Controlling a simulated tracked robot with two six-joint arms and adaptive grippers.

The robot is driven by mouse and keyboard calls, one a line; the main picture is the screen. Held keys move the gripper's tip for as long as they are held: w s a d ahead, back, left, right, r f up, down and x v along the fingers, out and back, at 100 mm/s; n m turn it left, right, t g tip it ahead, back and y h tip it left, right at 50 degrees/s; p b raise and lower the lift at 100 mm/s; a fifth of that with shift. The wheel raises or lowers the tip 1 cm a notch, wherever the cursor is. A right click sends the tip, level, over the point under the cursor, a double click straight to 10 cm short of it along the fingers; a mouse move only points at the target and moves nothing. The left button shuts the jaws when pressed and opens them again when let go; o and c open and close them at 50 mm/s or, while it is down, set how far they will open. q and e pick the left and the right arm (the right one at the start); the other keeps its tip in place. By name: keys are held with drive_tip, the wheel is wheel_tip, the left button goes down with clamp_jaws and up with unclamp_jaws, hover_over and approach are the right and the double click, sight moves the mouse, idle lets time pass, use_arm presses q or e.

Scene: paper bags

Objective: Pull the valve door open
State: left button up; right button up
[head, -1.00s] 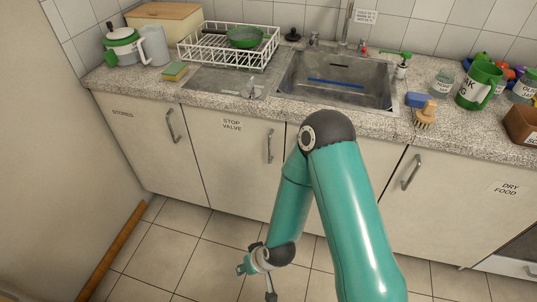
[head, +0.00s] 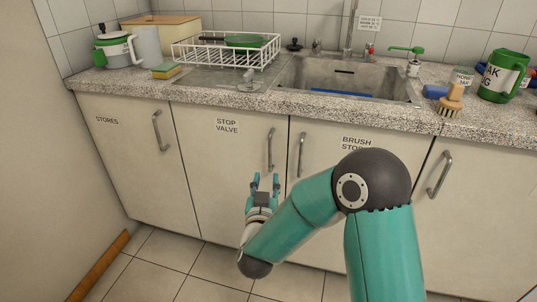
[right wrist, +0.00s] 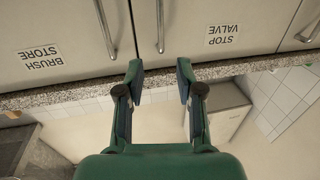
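The stop valve door (head: 222,165) is a cream cupboard door with a "STOP VALVE" label (head: 227,126), and it is shut. Its vertical metal handle (head: 270,149) is near its right edge. My right gripper (head: 265,181) is open and empty, in front of the door and a little below the handle, with its fingers pointing up in the head view. In the right wrist view the open fingers (right wrist: 158,80) are apart, and the valve door handle (right wrist: 160,27) shows beyond the gap between them, not touched. My left gripper is not in view.
The brush store door (head: 335,165) is right of the valve door, with its own handle (head: 301,155) close by. The stores door (head: 125,160) is on the left. The worktop (head: 205,92) overhangs the doors. A wooden strip (head: 100,265) lies by the left wall.

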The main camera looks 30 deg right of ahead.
sight(270, 151)
drive_tip(key=x, duration=1.5)
drive_tip(key=shift+w+a+f+b, duration=0.1)
drive_tip(key=shift+f+b, duration=0.05)
drive_tip(key=shift+b, duration=0.2)
clamp_jaws()
